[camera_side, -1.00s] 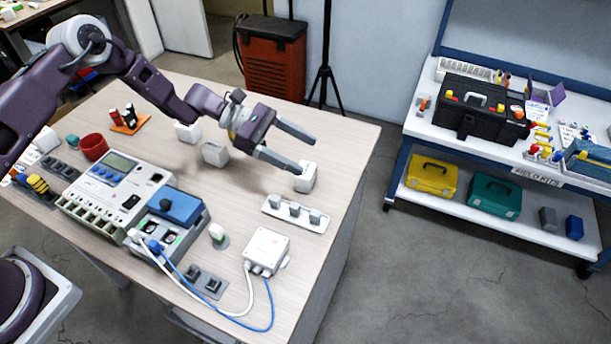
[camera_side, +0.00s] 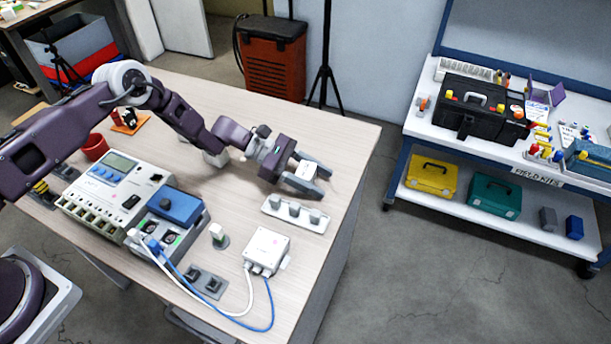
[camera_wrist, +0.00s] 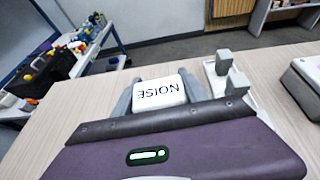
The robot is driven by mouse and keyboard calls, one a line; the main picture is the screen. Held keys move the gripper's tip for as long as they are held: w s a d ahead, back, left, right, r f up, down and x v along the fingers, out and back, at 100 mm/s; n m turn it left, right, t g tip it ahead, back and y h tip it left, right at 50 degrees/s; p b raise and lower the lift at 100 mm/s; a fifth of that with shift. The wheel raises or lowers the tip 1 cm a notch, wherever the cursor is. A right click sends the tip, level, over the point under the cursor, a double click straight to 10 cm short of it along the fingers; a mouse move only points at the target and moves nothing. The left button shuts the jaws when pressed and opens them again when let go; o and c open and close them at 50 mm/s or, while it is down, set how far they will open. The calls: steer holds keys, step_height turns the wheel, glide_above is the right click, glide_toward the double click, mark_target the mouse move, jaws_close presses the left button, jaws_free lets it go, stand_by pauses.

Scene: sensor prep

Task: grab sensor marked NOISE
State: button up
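The white block-shaped sensor marked NOISE (camera_wrist: 160,94) sits between the two grey fingers of my gripper (camera_wrist: 158,90), its lettering upside down in the wrist view. The fingers lie along both its sides and appear to press on it. In the side view the sensor (camera_side: 306,169) shows between the fingers of my gripper (camera_side: 308,179), near the table's right edge. It is at about table height; I cannot tell whether it rests on the top.
A white tray with grey posts (camera_side: 294,213) lies just in front of my gripper. A white box with cables (camera_side: 267,248) stands nearer the front. Another white block (camera_side: 216,158) is partly hidden behind my arm. The table's back right is clear.

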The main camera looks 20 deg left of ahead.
steer(key=c, duration=0.7)
